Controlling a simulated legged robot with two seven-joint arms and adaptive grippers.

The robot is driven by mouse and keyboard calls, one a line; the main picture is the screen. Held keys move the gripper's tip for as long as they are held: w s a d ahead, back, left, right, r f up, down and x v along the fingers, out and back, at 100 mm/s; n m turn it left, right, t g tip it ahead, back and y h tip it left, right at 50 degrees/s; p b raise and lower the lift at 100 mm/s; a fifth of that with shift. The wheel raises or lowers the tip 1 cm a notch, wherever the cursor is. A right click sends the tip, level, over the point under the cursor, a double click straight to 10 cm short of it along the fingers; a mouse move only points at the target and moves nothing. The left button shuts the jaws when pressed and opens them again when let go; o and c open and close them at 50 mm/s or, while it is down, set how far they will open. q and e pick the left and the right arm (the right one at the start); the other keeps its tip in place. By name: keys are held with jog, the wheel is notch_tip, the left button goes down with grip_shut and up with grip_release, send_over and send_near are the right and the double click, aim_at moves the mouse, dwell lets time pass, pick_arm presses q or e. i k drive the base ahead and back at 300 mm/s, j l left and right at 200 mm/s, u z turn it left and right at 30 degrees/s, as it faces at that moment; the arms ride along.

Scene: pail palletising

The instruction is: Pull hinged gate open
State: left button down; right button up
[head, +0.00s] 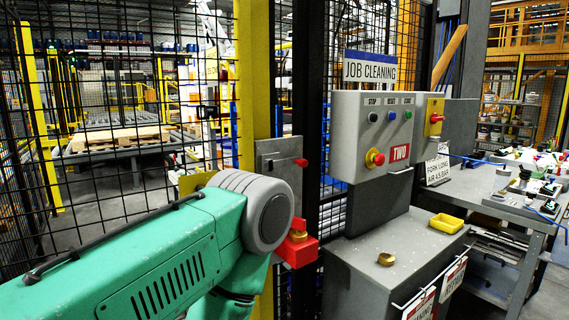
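A black wire-mesh panel (120,75) fills the left side of the head view, bounded by a yellow post (254,60). It looks like the gate and appears closed; its hinges cannot be made out. A grey latch box (280,165) with a red knob (301,162) sits at the yellow post beside a dark upright (308,70). Below it is a red block (298,250) with a brass-coloured piece on top. My green left arm reaches in from the left in front of the mesh and hides its lower part. Neither gripper shows.
A grey control box (372,135) with buttons stands right of the gate above a grey cabinet (390,245). A yellow tray (446,223) sits on the cabinet. A cluttered workbench (475,185) is at right. Behind the mesh is a conveyor with a pallet (120,137).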

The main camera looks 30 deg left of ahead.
aim_at(190, 184)
jog(key=u, duration=2.35)
jog(key=z, duration=0.25)
jog(key=k+l, duration=0.05)
